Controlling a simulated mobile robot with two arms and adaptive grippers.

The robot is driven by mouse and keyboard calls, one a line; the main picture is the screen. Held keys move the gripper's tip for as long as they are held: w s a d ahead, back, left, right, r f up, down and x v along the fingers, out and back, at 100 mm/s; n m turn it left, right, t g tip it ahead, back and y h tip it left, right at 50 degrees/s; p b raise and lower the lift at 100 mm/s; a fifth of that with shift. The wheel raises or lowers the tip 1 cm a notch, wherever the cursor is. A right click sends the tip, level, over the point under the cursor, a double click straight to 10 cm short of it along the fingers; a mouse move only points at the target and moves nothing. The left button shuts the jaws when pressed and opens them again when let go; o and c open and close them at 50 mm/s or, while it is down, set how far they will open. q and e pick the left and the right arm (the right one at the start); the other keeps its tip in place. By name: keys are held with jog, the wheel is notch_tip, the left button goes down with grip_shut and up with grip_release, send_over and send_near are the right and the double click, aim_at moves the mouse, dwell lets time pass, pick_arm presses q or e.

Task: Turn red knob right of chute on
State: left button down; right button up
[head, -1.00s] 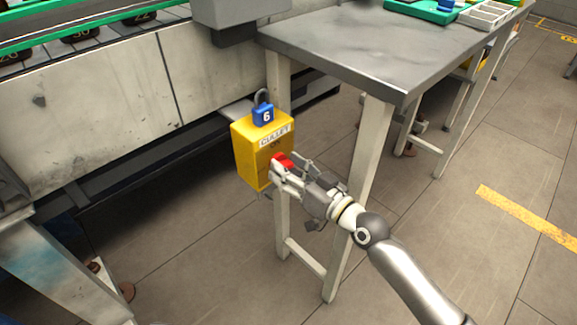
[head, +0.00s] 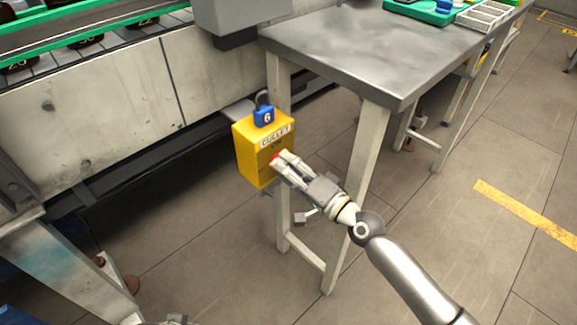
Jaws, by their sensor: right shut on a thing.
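A yellow box (head: 252,150) labelled CULLET hangs by the near table's leg, with a blue padlock (head: 264,116) marked 6 on top. The red knob (head: 274,158) is on the box's front face, and only a small red part shows between the fingers. My right gripper (head: 281,160) is shut on the red knob, its fingers on both sides of it. The knob's pointing direction is hidden. A small grey part at the bottom edge (head: 177,320) looks like my left gripper, mostly out of frame.
A grey metal table (head: 365,50) stands behind and right of the box, its pale legs close to my right arm. A conveyor (head: 100,85) with dark bottles runs at the upper left. Open floor (head: 450,250) lies to the right.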

pick_arm(q)
jog(key=shift+p+x, duration=0.3)
jog(key=shift+x, duration=0.95)
pick_arm(e)
jog(key=shift+m, duration=2.1)
pick_arm(q)
jog(key=shift+s+f, duration=0.1)
jog(key=shift+s, duration=0.05)
jog(key=shift+s+f, duration=0.1)
jog(key=shift+f, duration=0.1)
pick_arm(e)
jog(key=o, duration=1)
pick_arm(q)
jog(key=shift+d+r, duration=0.1)
